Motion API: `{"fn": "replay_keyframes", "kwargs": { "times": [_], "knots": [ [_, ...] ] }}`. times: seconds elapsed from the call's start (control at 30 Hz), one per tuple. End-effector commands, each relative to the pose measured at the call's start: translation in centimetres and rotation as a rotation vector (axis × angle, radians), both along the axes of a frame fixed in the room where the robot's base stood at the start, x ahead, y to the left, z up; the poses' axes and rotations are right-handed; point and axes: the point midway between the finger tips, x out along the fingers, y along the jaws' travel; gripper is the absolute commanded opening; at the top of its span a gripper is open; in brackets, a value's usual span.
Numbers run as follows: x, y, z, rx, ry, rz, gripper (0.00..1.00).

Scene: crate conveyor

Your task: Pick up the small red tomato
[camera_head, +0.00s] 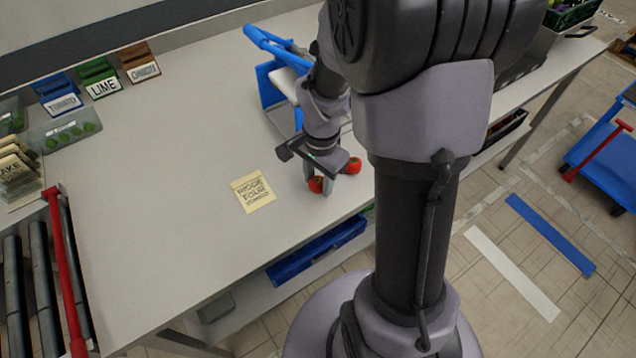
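Two red tomatoes show on the grey table (165,220) near its front edge, left of my arm. One tomato (316,185) is at the fingers of my gripper (322,186) and partly hidden by them. The other tomato (354,165) is a little to the right and behind, beside the gripper. They look close in size, so I cannot tell which is the small one. My gripper points down at the table. I cannot tell whether its fingers are closed on the left tomato or only around it.
A paper note (253,192) lies left of the gripper. A blue rack (272,85) stands behind it. Blue tomato (60,95), green lime (99,80) and brown onion (139,63) label bins line the back left. A roller conveyor (40,285) with a red rail is at left.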

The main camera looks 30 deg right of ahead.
Motion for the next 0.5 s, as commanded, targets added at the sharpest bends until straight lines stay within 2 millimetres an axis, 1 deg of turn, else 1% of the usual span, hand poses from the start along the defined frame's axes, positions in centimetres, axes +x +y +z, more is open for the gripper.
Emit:
{"fn": "replay_keyframes", "kwargs": {
  "times": [0.03, 0.1, 0.33, 0.43, 0.5],
  "knots": [
    [0.0, 0.0, 0.0, 0.000, 0.000, 0.000, 0.10],
    [0.0, 0.0, 0.0, 0.000, 0.000, 0.000, 0.00],
    [0.0, 0.0, 0.1, 0.000, 0.000, 0.000, 0.00],
    [0.0, 0.0, 0.9, -0.001, -0.001, 0.000, 0.00],
    [0.0, 0.0, 1.8, -0.001, -0.001, 0.000, 0.00]
  ]
}}
